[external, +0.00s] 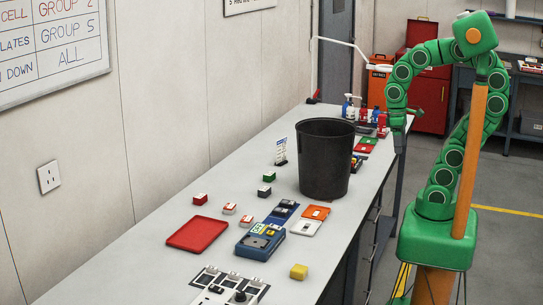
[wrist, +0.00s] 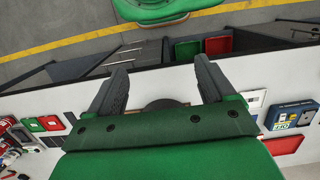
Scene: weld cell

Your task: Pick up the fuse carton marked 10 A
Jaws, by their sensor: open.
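My gripper (external: 399,146) hangs pointing down by the bench's right edge, beyond the black bin and well away from these cartons. In the wrist view my gripper (wrist: 160,82) is open, its two dark fingers wide apart with nothing held between them.
A tall black bin (external: 326,160) stands on the bench between my gripper and the cartons. A red tray (external: 198,234), a blue device (external: 260,242) and a switch panel (external: 230,287) lie nearer. Bottles (external: 348,107) stand at the far end. The bench (external: 150,262) is clear at near left.

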